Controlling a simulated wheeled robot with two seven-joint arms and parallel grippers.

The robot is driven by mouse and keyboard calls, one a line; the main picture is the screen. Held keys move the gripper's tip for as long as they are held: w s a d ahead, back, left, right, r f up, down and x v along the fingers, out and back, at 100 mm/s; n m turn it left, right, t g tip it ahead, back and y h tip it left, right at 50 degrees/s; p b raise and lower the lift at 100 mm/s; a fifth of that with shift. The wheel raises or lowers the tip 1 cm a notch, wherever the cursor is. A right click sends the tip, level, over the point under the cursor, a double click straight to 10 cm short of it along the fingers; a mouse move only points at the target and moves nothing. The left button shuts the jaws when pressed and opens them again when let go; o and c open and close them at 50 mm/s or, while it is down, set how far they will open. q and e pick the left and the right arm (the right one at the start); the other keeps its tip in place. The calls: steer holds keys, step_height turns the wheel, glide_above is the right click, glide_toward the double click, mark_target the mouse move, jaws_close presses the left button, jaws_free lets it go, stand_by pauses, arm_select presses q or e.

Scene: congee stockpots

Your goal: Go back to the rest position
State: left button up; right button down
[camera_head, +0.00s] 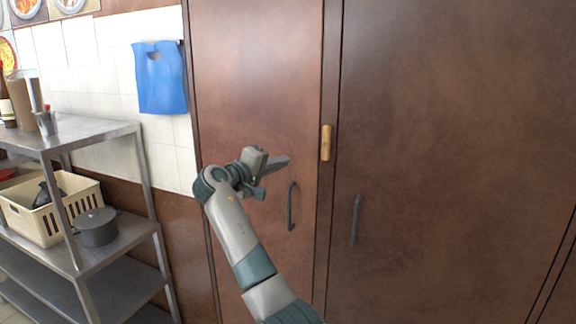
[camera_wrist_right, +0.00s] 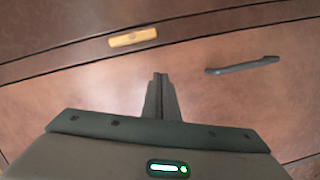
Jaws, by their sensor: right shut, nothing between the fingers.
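My right gripper (camera_head: 284,162) is raised in front of the left door of a brown cabinet (camera_head: 258,70) in the head view. Its fingers are shut with nothing between them, and they also show closed together in the right wrist view (camera_wrist_right: 160,80). The gripper looks apart from the dark door handle (camera_head: 291,206), which is below and to the right of it. My left gripper is not in the head view.
A metal shelf rack (camera_head: 100,128) stands at the left, with a cream basket (camera_head: 42,232) and a grey pot (camera_head: 97,228) on it. A blue bag (camera_head: 161,78) hangs on the tiled wall. A second dark handle (camera_head: 356,220) and a yellowish block (camera_head: 326,142) are on the cabinet front.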

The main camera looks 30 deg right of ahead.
steer(key=shift+s+a, duration=0.25)
steer(key=shift+a, duration=0.2)
